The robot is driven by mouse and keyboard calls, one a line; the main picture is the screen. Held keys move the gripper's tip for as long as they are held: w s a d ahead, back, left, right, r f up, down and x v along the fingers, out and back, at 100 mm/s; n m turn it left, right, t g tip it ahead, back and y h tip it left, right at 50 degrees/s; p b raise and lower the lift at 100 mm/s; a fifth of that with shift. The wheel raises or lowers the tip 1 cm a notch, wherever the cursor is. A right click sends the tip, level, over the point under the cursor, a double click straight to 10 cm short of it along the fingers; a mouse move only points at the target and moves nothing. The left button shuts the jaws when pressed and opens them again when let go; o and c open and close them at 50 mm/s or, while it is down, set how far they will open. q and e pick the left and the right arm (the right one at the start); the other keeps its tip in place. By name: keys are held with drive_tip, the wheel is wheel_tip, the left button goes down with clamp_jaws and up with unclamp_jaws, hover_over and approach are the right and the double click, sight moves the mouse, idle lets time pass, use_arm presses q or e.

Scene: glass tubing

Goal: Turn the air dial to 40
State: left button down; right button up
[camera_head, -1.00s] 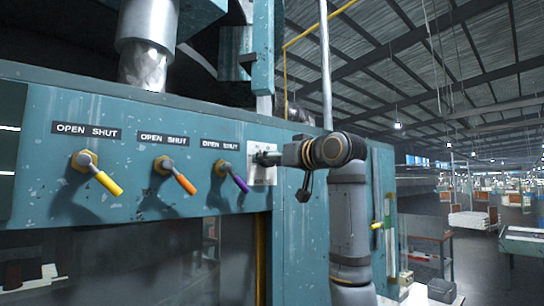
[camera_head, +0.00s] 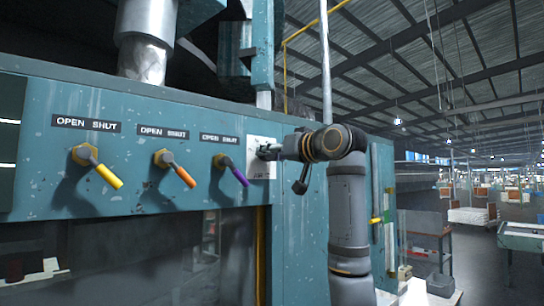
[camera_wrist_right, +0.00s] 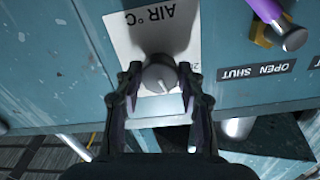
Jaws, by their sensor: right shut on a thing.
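The air dial is a round grey knob (camera_wrist_right: 159,75) with a pale pointer line, on a white plate (camera_wrist_right: 125,42) marked AIR °C in the right wrist view. That view is turned upside down. My right gripper (camera_wrist_right: 159,88) has a finger on each side of the knob and is shut on it. In the head view my right gripper (camera_head: 280,150) reaches the white plate (camera_head: 261,171) from the right and hides the knob. Most of the scale is hidden, so I cannot read the setting. My left gripper is not in view.
Left of the plate are three OPEN SHUT levers, yellow (camera_head: 108,176), orange (camera_head: 184,177) and purple (camera_head: 238,177), on the teal panel (camera_head: 130,200). The purple lever (camera_wrist_right: 290,37) is close to the plate. A yellow-handled valve (camera_head: 376,221) is at the right.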

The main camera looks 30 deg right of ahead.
drive_tip(key=shift+r+m+b, duration=0.1)
drive_tip(key=shift+m+b, duration=1.4)
drive_tip(key=shift+m, duration=2.6)
drive_tip(key=o, duration=1.2)
drive_tip(key=s, duration=1.2)
drive_tip(key=shift+d+r, duration=0.1)
drive_tip(key=shift+d, duration=0.25)
